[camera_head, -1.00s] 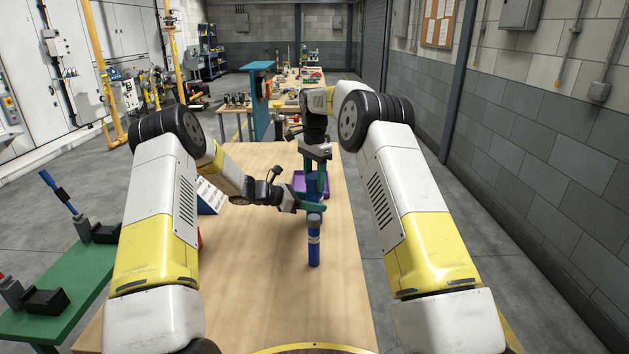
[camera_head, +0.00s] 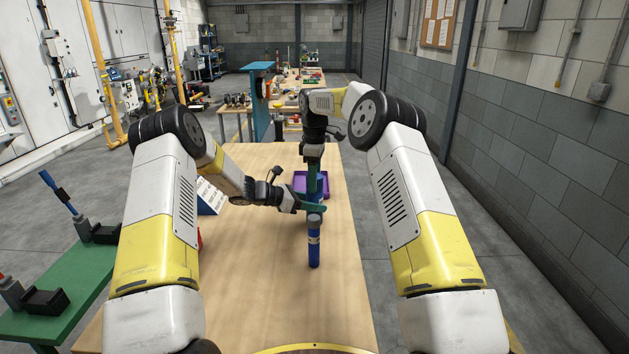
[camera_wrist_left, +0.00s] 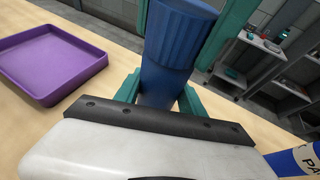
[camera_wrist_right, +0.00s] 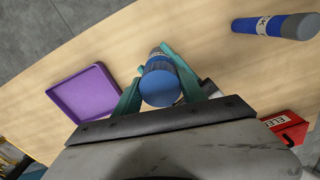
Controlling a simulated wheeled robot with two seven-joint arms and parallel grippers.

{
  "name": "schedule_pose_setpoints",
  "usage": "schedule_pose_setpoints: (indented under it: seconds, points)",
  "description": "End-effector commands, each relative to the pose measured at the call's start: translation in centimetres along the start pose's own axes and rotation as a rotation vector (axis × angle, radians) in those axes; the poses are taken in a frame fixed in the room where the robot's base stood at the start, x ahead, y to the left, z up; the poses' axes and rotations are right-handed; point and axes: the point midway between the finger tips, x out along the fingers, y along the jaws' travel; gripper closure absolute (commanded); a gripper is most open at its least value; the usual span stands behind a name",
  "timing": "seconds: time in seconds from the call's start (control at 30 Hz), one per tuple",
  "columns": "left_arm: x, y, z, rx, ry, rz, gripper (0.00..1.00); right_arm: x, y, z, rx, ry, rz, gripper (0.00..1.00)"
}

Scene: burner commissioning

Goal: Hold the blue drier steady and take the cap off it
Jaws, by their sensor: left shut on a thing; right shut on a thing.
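The blue drier (camera_head: 313,187) stands upright over the table, partly hidden by my grippers. My left gripper (camera_head: 312,208) comes in from the left and is shut on its body; the body shows between the teal fingers in the left wrist view (camera_wrist_left: 157,88). The ribbed blue cap (camera_wrist_left: 182,32) is at the drier's top. My right gripper (camera_head: 315,178) points down from above and is shut on the cap, which also shows between its fingers in the right wrist view (camera_wrist_right: 160,86). I cannot tell whether a gap lies between cap and body.
A purple tray (camera_head: 327,193) lies behind the drier. A red box (camera_wrist_right: 287,128) shows in the right wrist view. The near tabletop (camera_head: 260,290) is largely clear.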

Motion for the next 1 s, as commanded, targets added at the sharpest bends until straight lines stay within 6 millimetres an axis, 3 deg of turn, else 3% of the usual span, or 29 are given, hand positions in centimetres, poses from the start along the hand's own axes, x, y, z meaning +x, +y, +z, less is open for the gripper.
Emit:
schedule_pose_setpoints:
  seconds: [0.3,0.43,0.5,1.0]
  points:
    - [0.05,-0.12,0.01,0.001,0.000,-0.003,1.00,-0.02,0.09,0.09,-0.705,0.000,0.002,1.00]
    - [0.05,-0.13,0.00,0.001,0.000,-0.003,1.00,-0.05,0.09,0.08,-0.905,-0.001,0.002,1.00]
    - [0.05,-0.13,0.00,0.001,-0.001,-0.003,1.00,-0.06,0.08,0.07,-0.967,-0.001,0.002,1.00]
    - [0.05,-0.07,0.00,0.000,0.000,-0.002,1.00,-0.06,0.07,0.07,-0.965,-0.001,0.002,1.00]
